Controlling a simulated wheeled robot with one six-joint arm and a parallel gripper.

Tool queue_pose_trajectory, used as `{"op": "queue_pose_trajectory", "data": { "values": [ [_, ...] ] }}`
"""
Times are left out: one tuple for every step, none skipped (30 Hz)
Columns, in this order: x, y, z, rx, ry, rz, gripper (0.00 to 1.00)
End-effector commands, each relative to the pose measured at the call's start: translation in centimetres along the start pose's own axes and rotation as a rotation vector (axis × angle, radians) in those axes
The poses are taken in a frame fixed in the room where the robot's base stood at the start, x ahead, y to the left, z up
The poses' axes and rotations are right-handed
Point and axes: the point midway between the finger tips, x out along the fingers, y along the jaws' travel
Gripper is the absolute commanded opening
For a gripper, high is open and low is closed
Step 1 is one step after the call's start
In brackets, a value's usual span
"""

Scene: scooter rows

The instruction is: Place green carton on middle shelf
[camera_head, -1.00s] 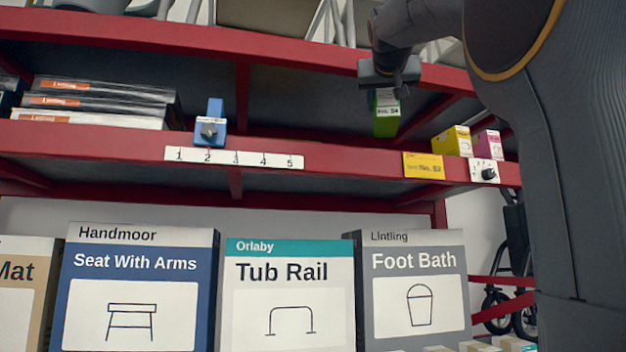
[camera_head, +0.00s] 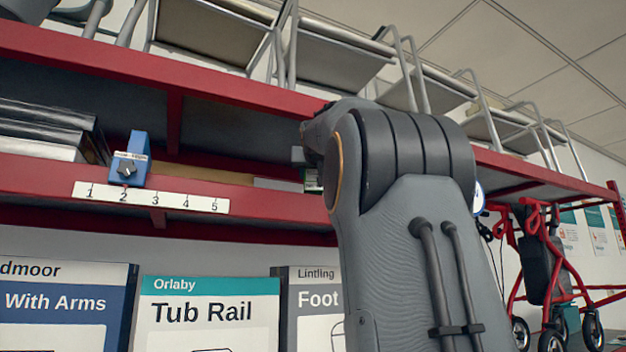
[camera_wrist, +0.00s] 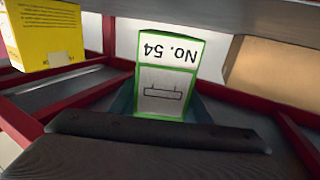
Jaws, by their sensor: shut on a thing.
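The green carton (camera_wrist: 170,70) has a white label reading "No. 54", upside down in the wrist view. My gripper (camera_wrist: 165,108) is shut on it, with the dark gripper body across the lower part of that view. In the head view my arm hides most of the gripper, and only a small piece of the carton (camera_head: 312,180) shows beside the arm. The middle shelf (camera_head: 280,203) is a red-edged shelf with a number strip. The carton is at this shelf's level, in the gap below the upper shelf; I cannot tell whether it touches the shelf.
In the wrist view a yellow box (camera_wrist: 42,35) is at left and a brown box (camera_wrist: 275,70) at right. A red rollator (camera_head: 550,260) stands at far right.

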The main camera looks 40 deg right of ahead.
Motion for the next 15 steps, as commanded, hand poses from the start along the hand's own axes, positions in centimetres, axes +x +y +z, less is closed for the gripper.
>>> {"op": "queue_pose_trajectory", "data": {
  "values": [
    [-0.2, 0.0, 0.4, 0.0, 0.001, 0.0, 0.15],
    [-0.2, 0.0, 0.7, 0.001, 0.001, -0.001, 0.15],
    [-0.2, 0.0, 1.1, 0.001, 0.002, 0.0, 0.15],
    [-0.2, 0.0, 1.4, 0.0, 0.001, 0.0, 0.15],
    [-0.2, 0.0, 1.7, 0.0, 0.002, 0.0, 0.15],
    [-0.2, 0.0, 2.0, 0.0, 0.002, 0.0, 0.15],
    [-0.2, 0.0, 2.2, 0.0, 0.002, 0.0, 0.15],
    [-0.2, 0.0, 2.3, 0.001, 0.002, 0.0, 0.15],
    [-0.2, 0.0, 2.4, 0.001, 0.003, -0.001, 0.15],
    [-0.2, 0.0, 2.4, 0.001, 0.003, -0.001, 0.15],
    [-0.2, 0.0, 2.4, 0.001, 0.003, -0.001, 0.15],
    [-0.2, 0.0, 2.4, 0.001, 0.004, -0.001, 0.15],
    [-0.2, 0.0, 2.4, 0.001, 0.004, -0.001, 0.15],
    [-0.2, 0.0, 2.4, 0.001, 0.003, -0.001, 0.15],
    [-0.2, 0.0, 2.4, 0.001, 0.003, -0.001, 0.15]
  ]
}}
